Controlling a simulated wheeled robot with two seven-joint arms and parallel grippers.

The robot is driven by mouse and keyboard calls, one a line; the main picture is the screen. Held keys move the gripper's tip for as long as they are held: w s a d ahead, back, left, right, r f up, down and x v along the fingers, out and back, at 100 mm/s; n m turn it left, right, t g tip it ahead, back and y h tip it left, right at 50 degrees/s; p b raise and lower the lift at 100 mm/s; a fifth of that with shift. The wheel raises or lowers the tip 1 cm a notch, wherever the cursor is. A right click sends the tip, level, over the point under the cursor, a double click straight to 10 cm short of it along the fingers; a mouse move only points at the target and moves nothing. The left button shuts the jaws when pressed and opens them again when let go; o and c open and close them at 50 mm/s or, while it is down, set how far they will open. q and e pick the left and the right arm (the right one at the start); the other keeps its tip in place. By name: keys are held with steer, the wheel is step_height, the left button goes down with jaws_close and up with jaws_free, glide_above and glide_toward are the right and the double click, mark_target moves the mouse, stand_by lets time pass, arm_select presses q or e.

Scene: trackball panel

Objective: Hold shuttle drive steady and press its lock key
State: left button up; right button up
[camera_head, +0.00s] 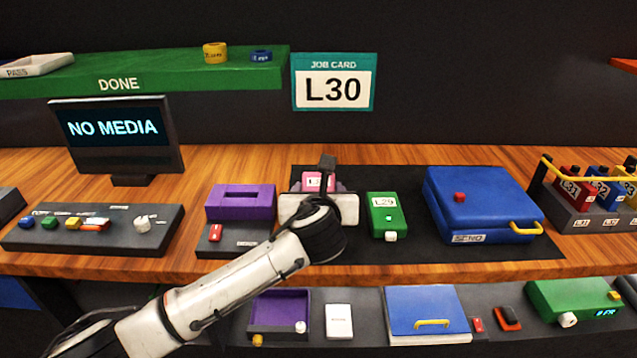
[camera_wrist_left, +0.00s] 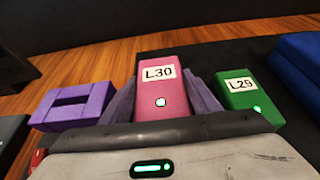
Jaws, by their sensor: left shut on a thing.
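A pink shuttle drive (camera_head: 319,181) labelled L30 stands on the dark mat (camera_head: 400,252), mostly hidden behind my left gripper in the head view. In the left wrist view the pink drive (camera_wrist_left: 163,85) shows its L30 label and a small pale, green-tinged spot on its face, possibly the lock key. My left gripper (camera_head: 318,187) is shut on this drive, one finger (camera_wrist_left: 119,104) on each side. A green drive (camera_head: 382,215) labelled L29 lies just to the right, apart from the gripper. My right gripper is not in view.
A purple slotted block (camera_head: 240,201) stands left of the gripper. A blue case (camera_head: 480,200) with a yellow handle lies on the right of the mat. A control panel (camera_head: 95,232) and a NO MEDIA screen (camera_head: 113,129) are at the left. The job card (camera_head: 333,82) reads L30.

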arm_select(q)
steer(key=shift+f+b, duration=0.6)
steer(key=shift+f, duration=1.75)
steer(key=shift+f, duration=0.3)
steer(key=o, duration=1)
